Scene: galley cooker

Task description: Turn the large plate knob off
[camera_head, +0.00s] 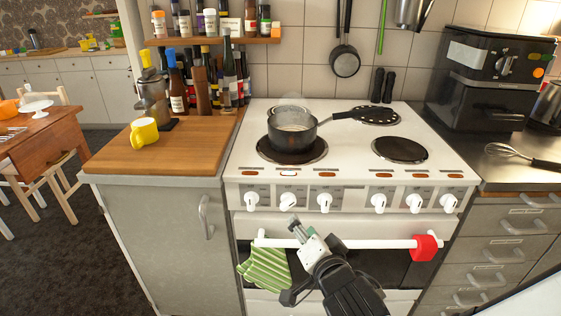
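The white cooker (350,182) has a row of several white knobs along its front panel, including the far-left knob (252,199), the second knob (288,201) and the third knob (324,201). Which one belongs to the large plate I cannot tell. A dark pot (292,130) with steam above it stands over the large front-left plate (292,152). My gripper (295,226) is in front of the oven, pointing up, just below the second knob and apart from it as far as I can see. Its finger opening is too small to judge.
The white oven rail (370,243) runs below the knobs, close by my gripper. A green striped towel (264,268) hangs at its left and a red item (424,248) at its right. A wooden board (165,150) with a yellow mug (144,133) is at left.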

